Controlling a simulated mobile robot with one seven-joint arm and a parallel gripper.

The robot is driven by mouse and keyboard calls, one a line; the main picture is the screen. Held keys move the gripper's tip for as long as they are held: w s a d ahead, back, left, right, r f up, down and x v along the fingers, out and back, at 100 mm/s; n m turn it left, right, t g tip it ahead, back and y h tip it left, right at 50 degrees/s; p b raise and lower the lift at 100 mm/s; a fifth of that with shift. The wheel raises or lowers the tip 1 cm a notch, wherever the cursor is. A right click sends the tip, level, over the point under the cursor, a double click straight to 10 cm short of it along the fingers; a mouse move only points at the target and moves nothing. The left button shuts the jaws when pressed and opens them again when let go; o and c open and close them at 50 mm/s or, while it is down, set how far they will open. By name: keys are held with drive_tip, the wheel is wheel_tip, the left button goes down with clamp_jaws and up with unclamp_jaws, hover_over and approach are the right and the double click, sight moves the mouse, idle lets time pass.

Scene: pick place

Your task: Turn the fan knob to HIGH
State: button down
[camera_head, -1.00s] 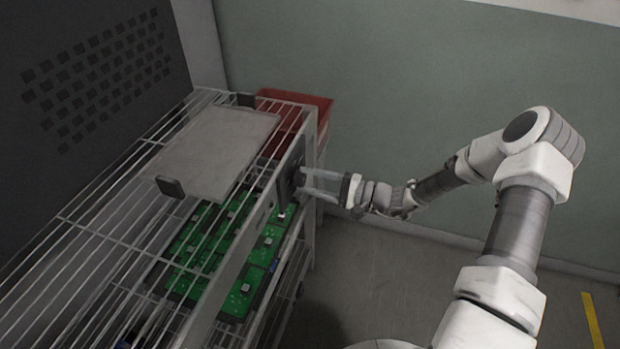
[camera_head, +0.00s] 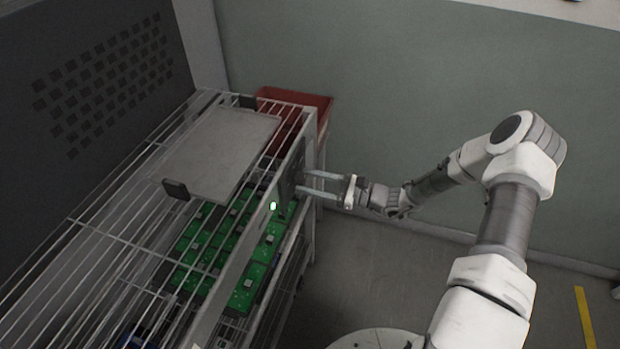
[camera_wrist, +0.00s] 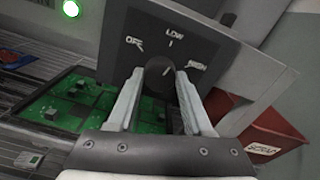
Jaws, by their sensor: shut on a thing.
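The fan knob (camera_wrist: 158,70) is a dark round knob on a grey control panel (camera_wrist: 205,52) marked OFF, LOW and HIGH in the wrist view. LOW is at the top, OFF to the left and HIGH to the right. A small pale mark shows near the knob's right side; I cannot tell exactly which label it points to. My gripper (camera_wrist: 160,82) is shut on the knob, one finger on each side, partly hiding it. In the head view my gripper (camera_head: 305,182) reaches from the right to the panel (camera_head: 288,178) on the rack's side.
A green light (camera_wrist: 70,9) is lit left of the panel; it also shows in the head view (camera_head: 272,206). Green circuit boards (camera_head: 245,285) lie on the wire rack's lower level. A grey tray (camera_head: 220,150) lies on top. A red bin (camera_head: 320,103) stands behind.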

drive_tip(key=m+p, duration=0.1)
drive_tip(key=m, duration=0.3)
drive_tip(key=shift+m, duration=0.3)
drive_tip(key=m+p, duration=0.1)
drive_tip(key=m, duration=0.3)
drive_tip(key=shift+m, duration=0.3)
drive_tip(key=shift+c, duration=1.6)
unclamp_jaws()
drive_tip(key=v, duration=1.7)
drive_tip(key=shift+d, duration=0.25)
drive_tip(key=shift+s, duration=0.15)
